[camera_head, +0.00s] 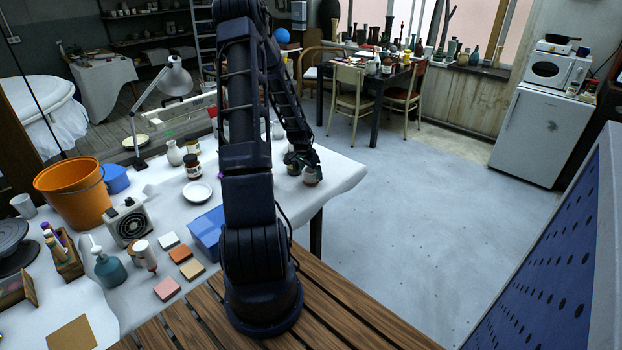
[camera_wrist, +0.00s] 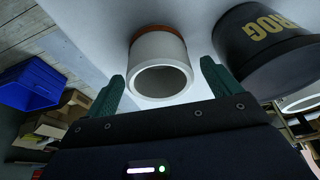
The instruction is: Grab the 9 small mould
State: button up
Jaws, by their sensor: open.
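A white, round, hollow piece (camera_wrist: 159,49) with a reddish-brown band at its far end fills the middle of the wrist view; it looks like the small mould. Its open rim faces the camera. My gripper (camera_wrist: 162,86) is open, with its two dark green fingers on either side of the rim; I cannot tell whether either touches it. No number can be read on the piece. In the head view my gripper (camera_head: 302,160) is low over the right end of the white table, with a small pot (camera_head: 312,177) just below it, partly hidden.
A larger dark jar (camera_wrist: 265,45) with yellow lettering stands close to the right finger. The white-covered table (camera_head: 345,170) ends just right of the gripper. Open floor lies right.

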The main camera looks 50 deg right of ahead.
jog(key=shift+x, duration=1.4)
jog(key=c, duration=1.2)
jog(key=shift+o, duration=0.2)
jog(key=shift+r, duration=0.1)
